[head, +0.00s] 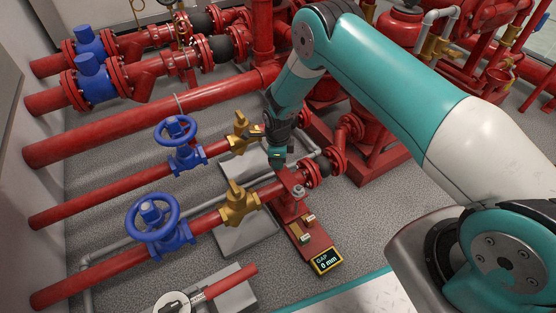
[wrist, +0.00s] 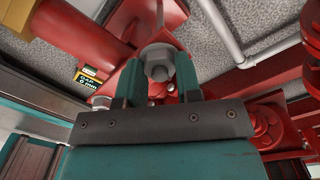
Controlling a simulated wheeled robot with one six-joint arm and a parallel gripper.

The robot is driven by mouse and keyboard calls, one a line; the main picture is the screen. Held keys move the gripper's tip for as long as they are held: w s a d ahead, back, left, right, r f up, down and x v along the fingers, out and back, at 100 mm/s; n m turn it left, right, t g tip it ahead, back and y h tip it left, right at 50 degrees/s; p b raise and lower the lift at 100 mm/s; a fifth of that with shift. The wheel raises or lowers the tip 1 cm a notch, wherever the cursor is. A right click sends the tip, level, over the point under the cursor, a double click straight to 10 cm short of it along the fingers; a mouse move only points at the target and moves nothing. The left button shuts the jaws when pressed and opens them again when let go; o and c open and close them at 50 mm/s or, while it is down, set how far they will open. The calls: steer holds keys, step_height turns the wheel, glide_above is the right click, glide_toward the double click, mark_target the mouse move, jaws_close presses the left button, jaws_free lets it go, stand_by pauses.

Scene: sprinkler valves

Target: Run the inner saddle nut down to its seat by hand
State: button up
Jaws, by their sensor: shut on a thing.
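My gripper (head: 278,160) points down beside the red pipe, at the far side of the red saddle bracket (head: 318,243). In the wrist view its teal fingers (wrist: 158,78) are shut on a grey hex nut, the inner saddle nut (wrist: 158,66), on the red saddle. The gripper hides this nut in the head view. Another grey nut (head: 298,191) stands on the near side of the saddle. A gap display (head: 327,261) at the bracket's near end reads 0 mm; it also shows in the wrist view (wrist: 88,78).
Brass valves (head: 239,205) and blue handwheel valves (head: 158,222) sit on the red pipes to the left. A thin grey pipe (head: 118,253) runs close by. Red pumps and flanges crowd the right of my gripper. Grey floor shows between the pipes.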

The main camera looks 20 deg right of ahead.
steer(key=o, duration=1)
steer(key=shift+r+p, duration=2.4)
steer(key=shift+r, duration=0.6)
steer(key=shift+r, duration=0.1)
